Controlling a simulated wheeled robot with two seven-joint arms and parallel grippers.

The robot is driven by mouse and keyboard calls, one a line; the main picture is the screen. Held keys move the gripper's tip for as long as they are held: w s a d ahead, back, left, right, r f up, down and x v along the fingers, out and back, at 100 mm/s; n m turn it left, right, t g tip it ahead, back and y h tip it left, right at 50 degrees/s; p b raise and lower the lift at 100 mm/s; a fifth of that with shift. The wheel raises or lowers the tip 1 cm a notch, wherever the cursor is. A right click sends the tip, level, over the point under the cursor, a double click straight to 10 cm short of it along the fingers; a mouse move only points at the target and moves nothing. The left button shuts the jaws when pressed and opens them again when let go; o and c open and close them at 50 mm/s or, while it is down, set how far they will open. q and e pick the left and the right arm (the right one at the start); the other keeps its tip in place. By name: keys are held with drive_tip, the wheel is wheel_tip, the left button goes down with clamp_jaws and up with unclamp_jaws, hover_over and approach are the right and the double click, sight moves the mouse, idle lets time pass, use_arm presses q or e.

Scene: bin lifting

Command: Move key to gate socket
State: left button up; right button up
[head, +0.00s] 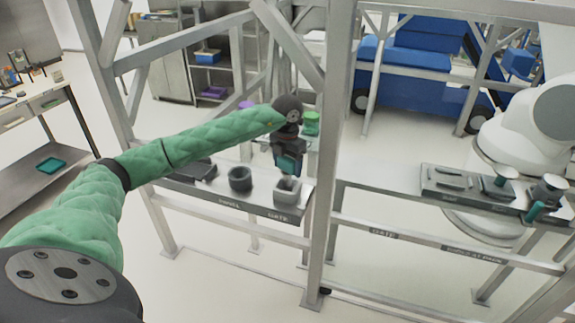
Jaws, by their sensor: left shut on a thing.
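My left gripper (287,150) hangs at the end of the green-sleeved arm, pointing down over the shelf behind the frame. It is shut on a teal block-like piece, which I take to be the key (289,163). The gripper hides part of it. My right gripper is not in view.
A metal post (322,160) stands close on the right. A second shelf (400,200) holds a plate, metal knobs and a teal piece (535,211). A white machine (530,140) stands behind.

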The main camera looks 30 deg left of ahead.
sight(287, 158)
use_arm(q)
drive_tip(key=shift+f+b, duration=1.65)
drive_tip(key=shift+f, duration=0.45)
idle(1.1)
drive_tip(key=o, duration=1.2)
drive_tip(key=shift+o, duration=0.6)
drive_tip(key=shift+r, duration=0.15)
drive_tip(key=shift+r+p, duration=1.25)
drive_tip(key=shift+r, duration=3.15)
